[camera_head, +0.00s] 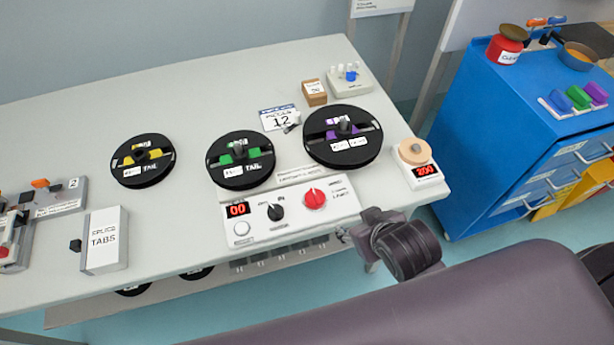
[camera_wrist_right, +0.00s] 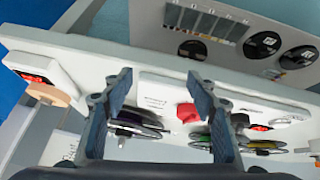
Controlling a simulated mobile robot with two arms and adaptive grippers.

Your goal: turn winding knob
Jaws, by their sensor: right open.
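The white control panel (camera_head: 292,213) sits at the table's front edge. It carries a red knob (camera_head: 314,198), a black knob (camera_head: 275,212), a round white button (camera_head: 241,229) and a red display reading 00. I cannot tell which knob is the winding knob. My right gripper (camera_head: 345,235) is in front of the table edge, to the right of and nearer than the panel, apart from the knobs. In the right wrist view its fingers (camera_wrist_right: 162,80) are spread and empty, with the red knob (camera_wrist_right: 187,112) beyond, close to the right finger. My left gripper is not in view.
Reels with yellow (camera_head: 143,160), green (camera_head: 241,159) and purple (camera_head: 342,136) marks lie behind the panel. A small unit reading 200 (camera_head: 424,172) stands right of it. A splice tabs box (camera_head: 105,240) is at left. A blue cabinet (camera_head: 505,120) stands beyond the table's right end.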

